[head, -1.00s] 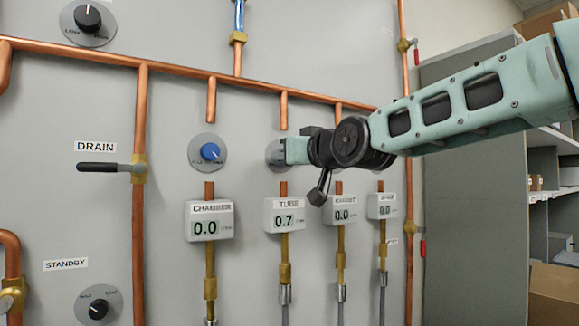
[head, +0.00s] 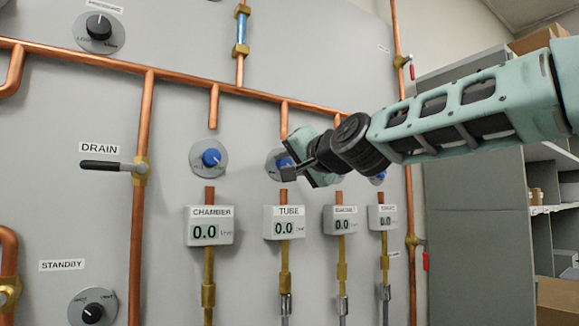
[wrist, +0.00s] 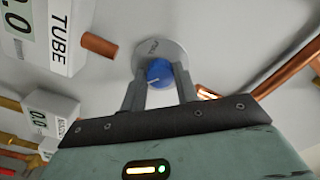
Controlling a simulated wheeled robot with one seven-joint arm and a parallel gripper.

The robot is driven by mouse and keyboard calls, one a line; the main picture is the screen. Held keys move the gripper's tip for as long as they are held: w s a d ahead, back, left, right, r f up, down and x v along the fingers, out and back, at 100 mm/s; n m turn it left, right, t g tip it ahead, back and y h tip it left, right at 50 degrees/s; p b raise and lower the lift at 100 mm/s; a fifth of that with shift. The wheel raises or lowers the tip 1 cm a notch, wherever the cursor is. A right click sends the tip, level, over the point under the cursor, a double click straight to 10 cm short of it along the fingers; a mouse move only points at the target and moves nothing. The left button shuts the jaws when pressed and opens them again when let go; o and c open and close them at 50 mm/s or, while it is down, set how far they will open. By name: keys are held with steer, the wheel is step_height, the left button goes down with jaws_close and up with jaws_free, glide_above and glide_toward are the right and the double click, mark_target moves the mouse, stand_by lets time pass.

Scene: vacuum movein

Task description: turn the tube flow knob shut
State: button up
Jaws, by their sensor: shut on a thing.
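The tube flow knob (head: 283,163) is blue, on a round grey dial plate above the TUBE meter (head: 285,222), which reads 0.0. My gripper (head: 290,168) is at the knob and partly covers it in the head view. In the wrist view the blue knob (wrist: 159,72) sits between the two grey fingers of my gripper (wrist: 160,86), which is shut on it. A pale pointer line shows on the knob's face.
The CHAMBER knob (head: 211,158) is to the left, over the CHAMBER meter (head: 209,226), reading 0.0. Two more meters stand to the right. A black DRAIN lever (head: 100,165) sticks out at the left. Copper pipes (head: 175,82) cross the panel. Grey shelving (head: 475,200) stands at the right.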

steer(key=shift+m, duration=0.6)
steer(key=o, duration=1)
steer(key=shift+c, duration=0.2)
steer(key=shift+d, duration=0.1)
steer(key=b+v, duration=1.2)
steer(key=v, duration=0.5)
